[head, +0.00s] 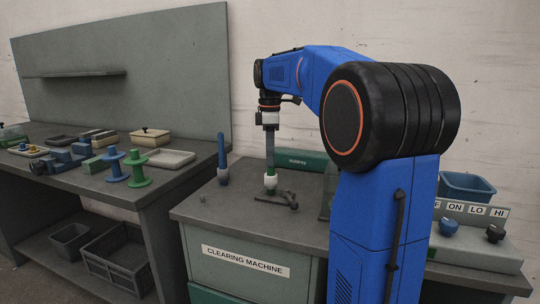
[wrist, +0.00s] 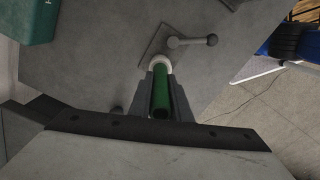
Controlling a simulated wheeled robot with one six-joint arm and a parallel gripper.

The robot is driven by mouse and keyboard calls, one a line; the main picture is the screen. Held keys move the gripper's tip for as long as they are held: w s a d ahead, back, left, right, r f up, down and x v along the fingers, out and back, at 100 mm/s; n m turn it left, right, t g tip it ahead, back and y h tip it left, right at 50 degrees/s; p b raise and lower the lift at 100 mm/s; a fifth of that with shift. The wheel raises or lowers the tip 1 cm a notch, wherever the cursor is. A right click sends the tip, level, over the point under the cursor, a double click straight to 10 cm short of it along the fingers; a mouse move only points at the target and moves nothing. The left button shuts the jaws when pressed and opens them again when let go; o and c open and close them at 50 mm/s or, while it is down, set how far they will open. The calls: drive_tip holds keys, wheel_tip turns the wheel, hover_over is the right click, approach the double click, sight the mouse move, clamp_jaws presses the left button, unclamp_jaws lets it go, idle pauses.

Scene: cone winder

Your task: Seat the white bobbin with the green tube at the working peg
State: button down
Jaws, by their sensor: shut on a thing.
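The bobbin stands upright in the head view, with white yarn (head: 270,190) low down and a green tube (head: 271,181) above it. My gripper (head: 270,172) points down and is shut on the tube. In the wrist view the green tube (wrist: 161,98) lies between both fingers of my gripper (wrist: 161,76), with the white ring (wrist: 161,61) beyond the tips.
A blue tube (head: 221,150) stands upright at the left of the clearing machine (head: 245,240). A green box (head: 305,160) is behind the bobbin. The left bench holds blue and green spools (head: 115,165) and trays. A switch panel (head: 470,235) is at the right.

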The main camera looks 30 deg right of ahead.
drive_tip(key=shift+f, duration=0.3)
drive_tip(key=c, duration=1.6)
unclamp_jaws()
drive_tip(key=shift+o, duration=0.2)
wheel_tip(320, 180, up, 17)
drive_tip(key=shift+r, duration=0.2)
drive_tip(key=s+a+f+m+t, duration=0.1)
drive_tip(key=s+a+f+m, duration=0.3)
drive_tip(key=s+f, duration=0.6)
drive_tip(key=s+a+f+m+t, duration=0.2)
drive_tip(key=s+a+f+m, duration=0.2)
drive_tip(key=s+f, duration=0.6)
drive_tip(key=s+a+f+m+t, duration=0.1)
drive_tip(key=s+a+f+m, duration=0.3)
drive_tip(key=f, duration=1.2)
drive_tip(key=s+a, duration=0.3)
drive_tip(key=s, duration=0.3)
drive_tip(key=shift+s+a+t, duration=0.2)
drive_tip(key=shift+a+t, duration=0.05)
drive_tip(key=shift+t, duration=0.15)
